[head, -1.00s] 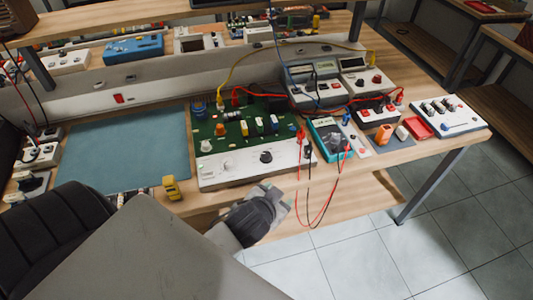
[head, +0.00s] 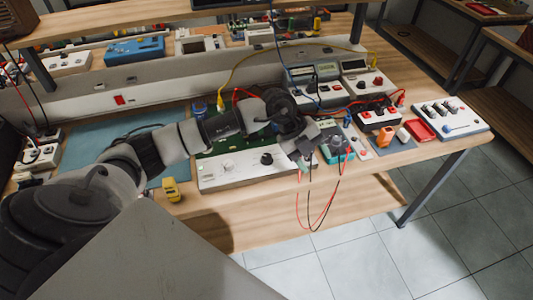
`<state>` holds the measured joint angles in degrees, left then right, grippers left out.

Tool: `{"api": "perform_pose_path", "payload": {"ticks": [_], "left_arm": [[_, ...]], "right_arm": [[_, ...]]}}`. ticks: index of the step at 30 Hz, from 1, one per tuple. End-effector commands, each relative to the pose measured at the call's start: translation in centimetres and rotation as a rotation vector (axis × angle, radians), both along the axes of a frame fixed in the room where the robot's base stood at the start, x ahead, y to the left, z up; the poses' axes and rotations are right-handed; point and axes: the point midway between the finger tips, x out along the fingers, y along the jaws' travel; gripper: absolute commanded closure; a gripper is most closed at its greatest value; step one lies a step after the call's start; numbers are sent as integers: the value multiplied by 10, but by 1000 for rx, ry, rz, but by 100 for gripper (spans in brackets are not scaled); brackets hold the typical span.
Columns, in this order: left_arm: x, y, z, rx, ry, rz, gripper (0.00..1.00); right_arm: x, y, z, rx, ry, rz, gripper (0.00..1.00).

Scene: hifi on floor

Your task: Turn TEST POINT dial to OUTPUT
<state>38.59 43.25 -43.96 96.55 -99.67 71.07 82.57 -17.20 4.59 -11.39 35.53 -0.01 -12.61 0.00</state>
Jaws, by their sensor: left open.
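The white front panel (head: 222,177) of the green circuit board unit stands near the table's front edge. A black dial (head: 266,159) sits on its right half and a pale knob (head: 228,165) on its left. Their lettering is too small to read, so I cannot tell where the dial points. My left arm reaches across the board from the left and hides much of it. My left gripper (head: 299,164) is open, right of the black dial and apart from it, by the panel's right end and the teal multimeter (head: 331,155). My right gripper is not in view.
Red and black leads (head: 312,205) hang over the front edge. A yellow meter (head: 171,189) stands left of the panel, on the edge of a blue mat (head: 80,160). Instruments, a red tray (head: 420,130) and a white switch box (head: 450,118) fill the right side.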

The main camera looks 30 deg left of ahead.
Motion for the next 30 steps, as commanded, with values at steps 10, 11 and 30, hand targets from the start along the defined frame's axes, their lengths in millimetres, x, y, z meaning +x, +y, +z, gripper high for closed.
{"api": "perform_pose_path", "payload": {"ticks": [10, 11, 30], "left_arm": [[13, 142, 12, 578, 217, 270, 42], [13, 145, 11, 590, 223, 278, 42], [12, 145, -84, 595, 230, 279, 42]], "right_arm": [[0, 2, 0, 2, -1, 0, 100], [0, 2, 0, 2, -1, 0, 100], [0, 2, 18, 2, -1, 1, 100]]}}
